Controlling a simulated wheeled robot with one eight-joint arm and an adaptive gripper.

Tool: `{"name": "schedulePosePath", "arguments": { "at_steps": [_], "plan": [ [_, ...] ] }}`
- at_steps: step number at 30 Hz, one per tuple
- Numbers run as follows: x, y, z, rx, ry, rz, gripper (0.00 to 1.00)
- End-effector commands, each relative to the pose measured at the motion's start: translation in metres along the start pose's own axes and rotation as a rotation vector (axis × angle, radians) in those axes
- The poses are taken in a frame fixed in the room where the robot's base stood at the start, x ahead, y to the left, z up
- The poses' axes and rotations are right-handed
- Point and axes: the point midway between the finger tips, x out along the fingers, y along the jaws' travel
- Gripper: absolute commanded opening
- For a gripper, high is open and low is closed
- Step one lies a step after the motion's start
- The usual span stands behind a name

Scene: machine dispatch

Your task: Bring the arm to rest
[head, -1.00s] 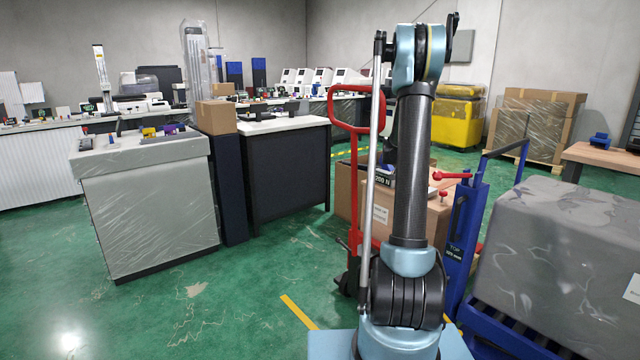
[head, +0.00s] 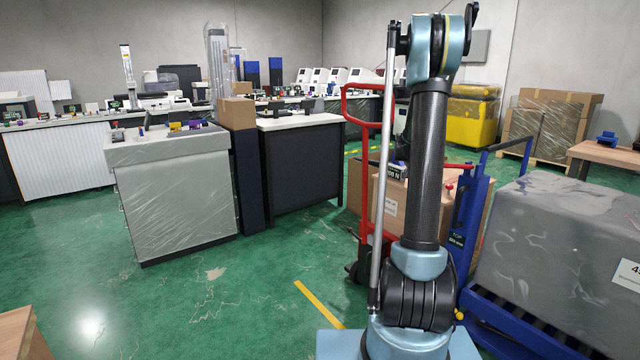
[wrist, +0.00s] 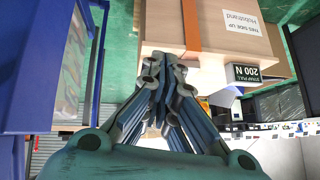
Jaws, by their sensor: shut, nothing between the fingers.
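My arm (head: 428,170) stands nearly upright in the head view, its lower joint near the bottom edge and its elbow at the top. My gripper (wrist: 170,66) shows in the wrist view with its fingertips together and nothing between them. It is not clearly visible in the head view, where the forearm and hand are mostly hidden behind the arm. The wrist picture is upside down. A strapped cardboard box (wrist: 217,35) lies beyond the fingertips, and I cannot tell how far off.
A red hand truck (head: 362,90) and cardboard boxes (head: 392,200) stand just behind my arm. A grey wrapped load (head: 560,235) on a blue pallet truck (head: 473,205) is at right. A wrapped cabinet (head: 178,195) stands left. Open green floor (head: 220,300) lies at front left.

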Motion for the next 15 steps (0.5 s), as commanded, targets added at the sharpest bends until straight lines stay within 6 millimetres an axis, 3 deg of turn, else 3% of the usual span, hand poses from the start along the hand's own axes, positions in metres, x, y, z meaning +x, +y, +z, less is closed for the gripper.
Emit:
{"name": "schedulePosePath", "arguments": {
  "at_steps": [8, 15],
  "plan": [
    [-0.041, 0.011, 0.016, -0.06, -0.039, -0.003, 0.0],
    [-0.1, 0.032, 0.048, -0.159, -0.101, -0.013, 0.0]
  ]
}}
